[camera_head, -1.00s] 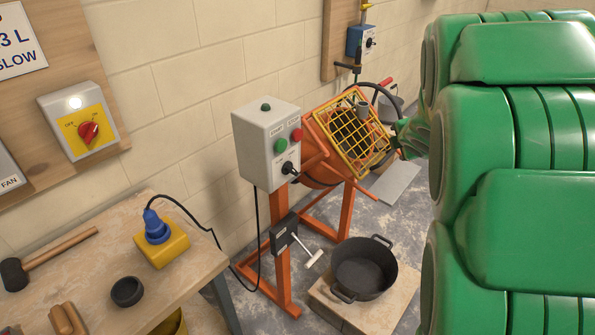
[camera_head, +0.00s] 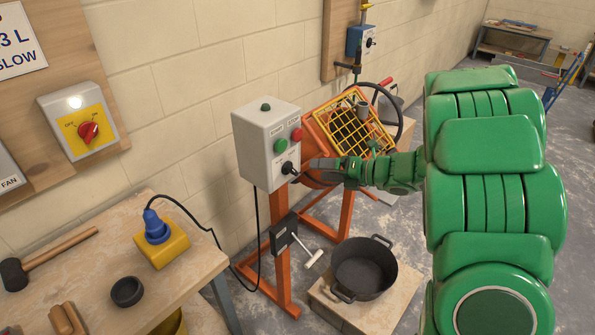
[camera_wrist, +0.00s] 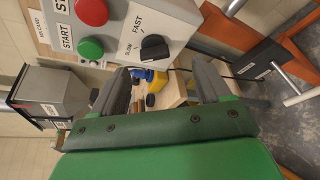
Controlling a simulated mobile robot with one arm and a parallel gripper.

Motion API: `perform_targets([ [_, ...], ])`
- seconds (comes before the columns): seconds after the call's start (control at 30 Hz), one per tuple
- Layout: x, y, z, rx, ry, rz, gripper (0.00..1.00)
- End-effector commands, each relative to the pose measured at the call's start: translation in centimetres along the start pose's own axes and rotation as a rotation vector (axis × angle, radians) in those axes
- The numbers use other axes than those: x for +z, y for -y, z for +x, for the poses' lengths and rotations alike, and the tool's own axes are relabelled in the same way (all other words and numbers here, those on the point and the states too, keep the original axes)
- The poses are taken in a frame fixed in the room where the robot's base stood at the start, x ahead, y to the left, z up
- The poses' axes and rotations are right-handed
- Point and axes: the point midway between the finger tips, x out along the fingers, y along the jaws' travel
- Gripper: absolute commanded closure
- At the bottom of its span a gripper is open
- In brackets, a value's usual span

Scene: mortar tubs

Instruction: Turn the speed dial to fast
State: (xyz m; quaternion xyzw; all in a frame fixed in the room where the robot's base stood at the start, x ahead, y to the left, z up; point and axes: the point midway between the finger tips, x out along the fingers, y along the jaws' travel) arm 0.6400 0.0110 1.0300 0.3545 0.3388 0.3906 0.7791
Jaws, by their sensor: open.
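The speed dial (camera_head: 288,168) is a black knob low on the grey control box (camera_head: 262,150) of the orange mixer. In the wrist view the dial (camera_wrist: 155,47) sits beside the printed words SLOW and FAST; I cannot tell surely which one it points to. My gripper (camera_head: 303,172) reaches in from the right, close to the dial in the head view. In the wrist view my gripper (camera_wrist: 162,82) is open with nothing between its grey fingers. The dial appears beyond the fingertips and between them, with no clear contact.
The green start button (camera_wrist: 89,49) and red stop button (camera_wrist: 92,11) are close to the dial. The mixer's yellow grate (camera_head: 347,133) is behind my gripper. A black tub (camera_head: 364,268) stands below. A workbench (camera_head: 195,262) is at left.

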Motion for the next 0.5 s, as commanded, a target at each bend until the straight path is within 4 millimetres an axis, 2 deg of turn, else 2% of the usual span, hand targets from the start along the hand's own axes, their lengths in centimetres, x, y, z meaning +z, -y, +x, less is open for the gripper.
perform_targets([
  [0.27,-0.8,-0.7,0.6,0.054,-0.02,-0.02,0.23],
  [0.5,-0.9,-0.8,2.8,0.055,-0.018,-0.018,0.23],
])
